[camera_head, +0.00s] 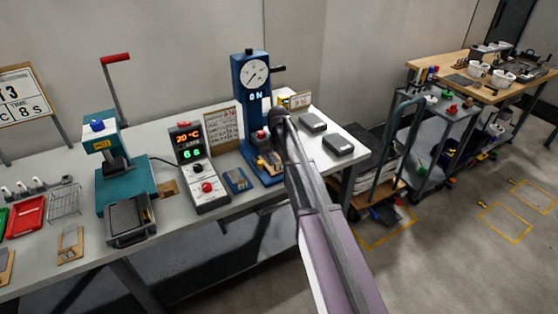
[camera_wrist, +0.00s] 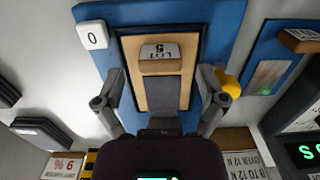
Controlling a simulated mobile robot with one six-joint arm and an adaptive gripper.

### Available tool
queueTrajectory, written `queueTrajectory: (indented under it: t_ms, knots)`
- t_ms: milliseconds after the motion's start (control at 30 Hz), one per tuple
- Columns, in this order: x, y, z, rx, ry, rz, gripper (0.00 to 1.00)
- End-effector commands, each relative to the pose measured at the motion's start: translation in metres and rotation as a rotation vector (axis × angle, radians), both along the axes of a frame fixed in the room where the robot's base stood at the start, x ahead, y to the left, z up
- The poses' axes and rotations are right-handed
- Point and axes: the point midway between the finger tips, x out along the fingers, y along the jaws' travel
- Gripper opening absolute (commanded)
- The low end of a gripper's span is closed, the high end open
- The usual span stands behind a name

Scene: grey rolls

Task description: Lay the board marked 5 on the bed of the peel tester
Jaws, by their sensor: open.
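The peel tester (camera_head: 251,90) is a blue column with a round dial and a lit "0N" display on the bench. In the wrist view its blue bed (camera_wrist: 225,25) carries a dark-edged plate. The wooden board marked 5 (camera_wrist: 130,50), with a "LOT 5" block and a grey strip, appears to lie flat on that plate. My gripper (camera_wrist: 160,85) is open, with one finger on each side of the board and gaps between.
A yellow knob (camera_wrist: 230,84) sits close by the right finger in the wrist view. A blue fixture (camera_head: 236,180) and a temperature controller (camera_head: 199,170) stand left of the tester. Two dark boxes (camera_head: 339,145) lie to its right.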

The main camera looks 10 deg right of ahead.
Motion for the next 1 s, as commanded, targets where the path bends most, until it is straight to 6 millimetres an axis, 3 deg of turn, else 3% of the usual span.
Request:
queueTrajectory:
  t_ms: [1000]
  knots:
    - [0.003, 0.001, 0.090, 0.000, 0.000, 0.000, 0.90]
